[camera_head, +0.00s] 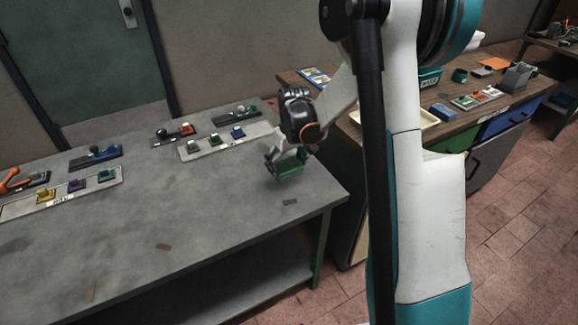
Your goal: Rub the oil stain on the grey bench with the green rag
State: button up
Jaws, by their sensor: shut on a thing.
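My gripper (284,160) is over the right part of the grey bench (215,215), close to its top. It is shut on the green rag (290,171), which shows as a small dark green block shape below the fingers. I cannot tell whether the rag touches the bench. Small flat marks lie on the bench: a dark grey one (289,202) just in front of the rag, a brown one (163,247) near the front edge, and a tan one (90,291) at the lower left. I cannot tell which, if any, is the oil stain.
A pale tray with small coloured blocks (202,148) lies left of my gripper; another (45,208) is at far left. Levered tools (95,157) stand behind. A wooden cabinet (350,185) with a cream tray (425,119) stands right. The bench's front middle is mostly clear.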

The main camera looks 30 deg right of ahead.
jog(key=shift+r+p, duration=0.45)
jog(key=shift+r, duration=0.55)
jog(key=shift+a, duration=0.1)
